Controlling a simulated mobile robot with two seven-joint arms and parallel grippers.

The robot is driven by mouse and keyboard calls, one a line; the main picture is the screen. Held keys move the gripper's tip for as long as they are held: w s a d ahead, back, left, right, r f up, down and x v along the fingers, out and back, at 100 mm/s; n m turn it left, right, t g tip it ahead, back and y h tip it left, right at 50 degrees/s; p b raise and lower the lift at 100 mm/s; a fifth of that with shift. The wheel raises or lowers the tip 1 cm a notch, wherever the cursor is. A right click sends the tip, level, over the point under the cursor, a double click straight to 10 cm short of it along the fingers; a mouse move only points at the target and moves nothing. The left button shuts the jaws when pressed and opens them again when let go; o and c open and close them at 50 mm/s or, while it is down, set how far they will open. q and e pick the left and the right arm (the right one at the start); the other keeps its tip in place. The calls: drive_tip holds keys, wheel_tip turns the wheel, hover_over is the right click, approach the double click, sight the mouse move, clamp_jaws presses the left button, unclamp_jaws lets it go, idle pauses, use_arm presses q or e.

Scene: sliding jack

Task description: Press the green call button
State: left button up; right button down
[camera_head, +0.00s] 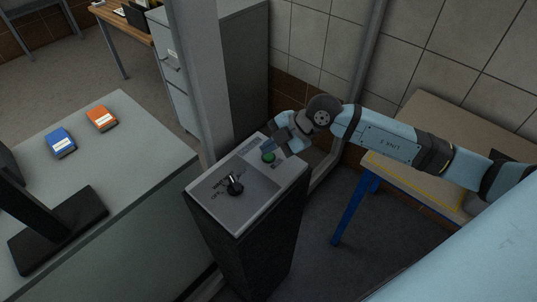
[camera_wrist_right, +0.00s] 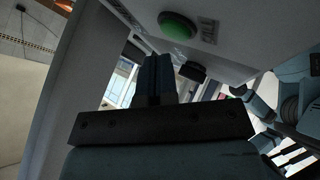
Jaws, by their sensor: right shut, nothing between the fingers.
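The green call button (camera_head: 268,157) is a round domed button on the sloped grey top panel (camera_head: 250,205) of a dark pedestal. It also shows in the right wrist view (camera_wrist_right: 177,25), near the top, beside a printed label. My right gripper (camera_head: 281,141) is shut and empty, close to the button on its far side in the head view. In the right wrist view its fingers (camera_wrist_right: 157,70) are together and appear apart from the button. Whether they touch the panel I cannot tell. My left gripper is not in view.
A black lever knob (camera_head: 235,184) stands on the panel's nearer left part. A metal post (camera_head: 196,75) rises behind the pedestal. A grey desk (camera_head: 135,200) with a blue box (camera_head: 61,142) and an orange box (camera_head: 102,118) is at left. A table with blue legs (camera_head: 356,205) is at right.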

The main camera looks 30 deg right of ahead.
sight(269, 158)
drive_tip(key=shift+f, duration=0.1)
idle(0.3)
drive_tip(key=shift+f, duration=0.3)
drive_tip(key=shift+f, duration=0.45)
idle(0.8)
drive_tip(key=shift+r, duration=0.15)
drive_tip(key=shift+r+p, duration=0.7)
drive_tip(key=shift+p, duration=0.3)
wheel_tip(269, 158, up, 5)
drive_tip(key=p, duration=0.5)
drive_tip(key=shift+r, duration=0.1)
